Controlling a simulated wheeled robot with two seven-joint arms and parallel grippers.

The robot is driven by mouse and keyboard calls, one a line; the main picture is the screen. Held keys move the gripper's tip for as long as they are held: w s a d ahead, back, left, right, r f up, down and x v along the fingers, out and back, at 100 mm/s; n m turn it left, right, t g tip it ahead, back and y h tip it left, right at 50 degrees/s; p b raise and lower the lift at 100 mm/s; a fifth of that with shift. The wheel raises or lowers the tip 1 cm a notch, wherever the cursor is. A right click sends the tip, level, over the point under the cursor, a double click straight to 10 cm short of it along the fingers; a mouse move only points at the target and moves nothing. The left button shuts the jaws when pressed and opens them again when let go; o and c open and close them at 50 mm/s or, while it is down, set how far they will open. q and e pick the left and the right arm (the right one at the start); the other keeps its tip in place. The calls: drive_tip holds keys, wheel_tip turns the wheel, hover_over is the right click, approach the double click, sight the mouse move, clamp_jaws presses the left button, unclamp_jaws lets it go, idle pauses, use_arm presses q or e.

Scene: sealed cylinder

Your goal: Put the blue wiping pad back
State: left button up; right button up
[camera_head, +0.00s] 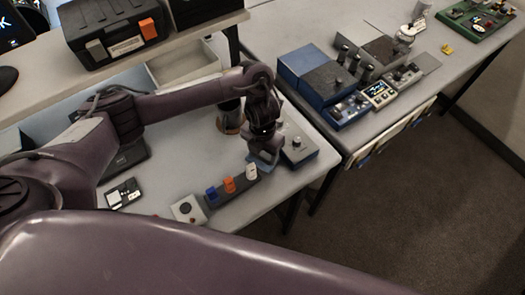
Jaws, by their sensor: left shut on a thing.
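My left gripper (264,146) reaches down over the right part of the near table. It is shut on a small, flat blue-grey thing that looks like the blue wiping pad (266,157); the fingers and dim light hide part of it. The held pad is just above and behind the white piece on a dark rack, beside a grey-blue box. I cannot tell whether it touches the table. My right gripper is not in view.
The dark rack (233,188) holds a blue, an orange and a white piece. A white box with a black knob (186,209) stands left of it. The grey-blue box (298,149) is close right. A dark cup (230,118) stands behind.

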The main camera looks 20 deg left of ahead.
sight(263, 153)
use_arm(q)
drive_tip(key=shift+f+b, duration=0.25)
drive_tip(key=shift+b, duration=0.05)
drive_tip(key=o, duration=0.9)
drive_tip(key=shift+r, duration=0.1)
drive_tip(key=shift+o, duration=0.2)
drive_tip(key=shift+r+p, duration=0.45)
drive_tip(key=shift+r, duration=0.05)
wheel_tip(263, 153, up, 11)
drive_tip(key=p, duration=0.1)
drive_tip(key=shift+r, duration=0.2)
